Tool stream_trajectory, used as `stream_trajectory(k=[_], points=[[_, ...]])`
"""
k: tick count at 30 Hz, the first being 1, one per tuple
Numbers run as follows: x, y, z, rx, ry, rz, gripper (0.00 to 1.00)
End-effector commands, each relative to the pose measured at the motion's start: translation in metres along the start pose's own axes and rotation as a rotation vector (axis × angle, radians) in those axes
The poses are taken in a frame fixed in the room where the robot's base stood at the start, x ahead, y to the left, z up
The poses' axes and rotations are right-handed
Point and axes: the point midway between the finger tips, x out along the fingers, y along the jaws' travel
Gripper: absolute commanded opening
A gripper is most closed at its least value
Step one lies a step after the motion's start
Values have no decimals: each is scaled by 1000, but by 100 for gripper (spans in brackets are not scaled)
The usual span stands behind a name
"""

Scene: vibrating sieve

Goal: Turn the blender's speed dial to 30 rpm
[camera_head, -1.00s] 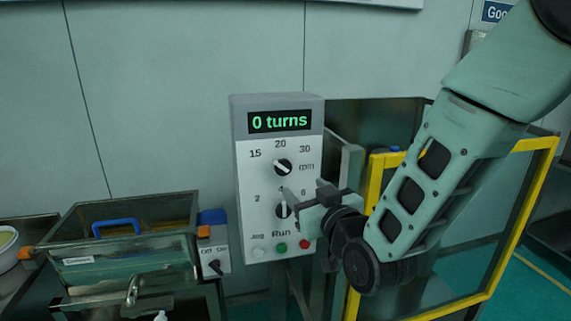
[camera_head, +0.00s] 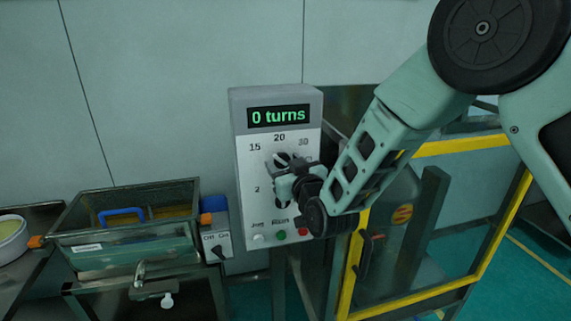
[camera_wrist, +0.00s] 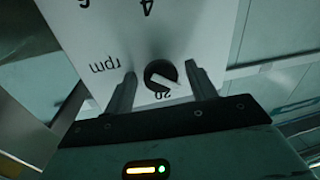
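The control box (camera_head: 277,95) stands upright with a display (camera_head: 278,117) reading "0 turns". Its upper rpm dial, a round black knob with a white pointer, shows clearly in the wrist view (camera_wrist: 158,74); the pointer slants to the lower right there, toward the 15 side. The marks 15, 20 and 30 arc above this dial. My gripper (camera_wrist: 160,70) is open, with one finger on each side of the dial; I cannot tell whether they touch it. In the head view my gripper (camera_head: 281,170) covers much of the dial and the lower dial.
Below are a green Run button (camera_head: 281,235), a white Jog button (camera_head: 258,239) and a red button (camera_head: 303,233). A sieve tank (camera_head: 130,248) with an Off/On switch box (camera_head: 217,243) stands left. A yellow-framed guard (camera_head: 455,146) is right, behind my arm.

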Motion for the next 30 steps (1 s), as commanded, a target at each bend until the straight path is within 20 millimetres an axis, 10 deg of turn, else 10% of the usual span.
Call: stream_trajectory(k=[4, 30], points=[[0, 0, 0, 0, 0, 0, 14], [0, -1, 10, 409, 69, 6, 14]])
